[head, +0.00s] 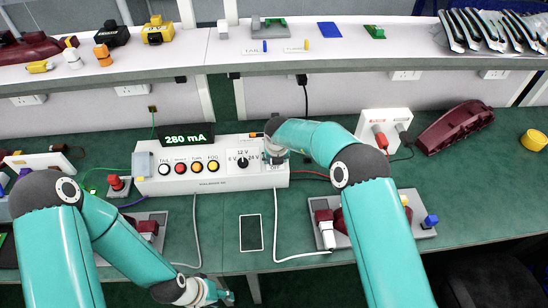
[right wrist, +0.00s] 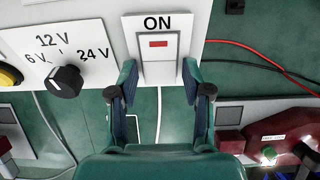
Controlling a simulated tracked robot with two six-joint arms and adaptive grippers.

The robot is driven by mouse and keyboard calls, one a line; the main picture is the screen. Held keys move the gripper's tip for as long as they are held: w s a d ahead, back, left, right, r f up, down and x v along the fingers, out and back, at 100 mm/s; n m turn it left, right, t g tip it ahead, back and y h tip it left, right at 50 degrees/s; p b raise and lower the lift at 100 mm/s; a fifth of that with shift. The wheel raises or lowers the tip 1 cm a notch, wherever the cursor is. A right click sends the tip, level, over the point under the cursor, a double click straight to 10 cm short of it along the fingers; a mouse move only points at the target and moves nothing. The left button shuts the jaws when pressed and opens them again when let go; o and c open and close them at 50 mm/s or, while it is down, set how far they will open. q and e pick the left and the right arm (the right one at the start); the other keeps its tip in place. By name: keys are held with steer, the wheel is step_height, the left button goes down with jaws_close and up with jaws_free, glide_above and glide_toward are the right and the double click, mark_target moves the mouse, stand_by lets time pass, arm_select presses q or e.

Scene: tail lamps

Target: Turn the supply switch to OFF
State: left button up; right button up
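The supply switch (right wrist: 158,58) is a white rocker on the white supply box (head: 210,182), shown in the right wrist view with "ON" printed above it and a red mark near its upper end. My right gripper (right wrist: 160,84) is open, its two fingers apart on either side of the switch's lower part. Nothing is between them. Whether they touch the panel is unclear. In the head view my right arm hides the switch. My left gripper (head: 221,294) hangs low at the table's front edge, away from the box; its finger opening is unclear.
The voltage knob (right wrist: 66,82) sits left of the switch. A display (head: 187,136) reading 280 mA stands on the box. A socket block (head: 383,125) and a red lamp (head: 452,126) lie to the right. Cables cross the green table.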

jaws_close()
steer(key=c, duration=0.7)
jaws_free()
steer(key=t+b, duration=0.1)
steer(key=b, duration=0.2)
steer(key=shift+f, duration=0.35)
steer(key=shift+c, duration=0.2)
steer(key=shift+s+r+b, duration=0.1)
steer(key=shift+r+b, duration=0.05)
steer(key=shift+b, duration=0.55)
jaws_close()
steer(key=shift+r+t, duration=0.1)
steer(key=shift+t, duration=0.2)
steer(key=o, duration=1.1)
jaws_free()
steer(key=shift+o, duration=0.2)
steer(key=shift+r, duration=0.1)
steer(key=v, duration=1.1)
steer(key=shift+s+r, duration=0.2)
steer(key=shift+r, duration=0.1)
